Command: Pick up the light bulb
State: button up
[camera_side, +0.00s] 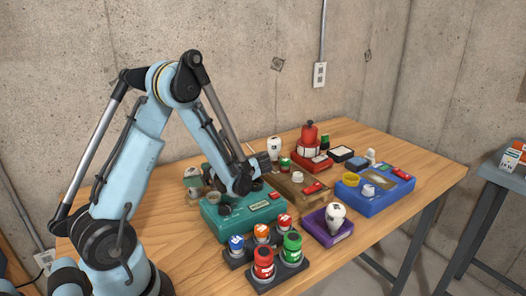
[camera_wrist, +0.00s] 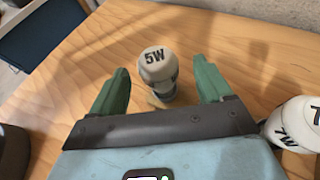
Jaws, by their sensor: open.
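A white light bulb marked "5W" (camera_wrist: 157,62) shows in the wrist view, beyond and between the two green fingers of my gripper (camera_wrist: 160,68). The fingers are apart, with a visible space on each side of the bulb. I cannot tell its depth relative to the fingertips. A second white bulb marked "7W" (camera_wrist: 297,122) is at the right edge, outside the fingers. In the side view, one white bulb (camera_side: 274,147) stands at the back of the table, and another (camera_side: 335,214) sits on a purple base (camera_side: 322,231). I cannot match these surely to the wrist view.
On the wooden table (camera_side: 410,160), a teal box (camera_side: 245,222) lies below my arm. A blue box (camera_side: 375,196) is at the right, a red device (camera_side: 309,140) at the back, and red and green jars (camera_side: 263,263) at the front. The table's right end is clear.

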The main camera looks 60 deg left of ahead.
aim_at(188, 175)
jog(key=x, duration=0.5)
jog(key=shift+r, duration=0.1)
jog(key=shift+c, duration=0.4)
jog(key=c, duration=1)
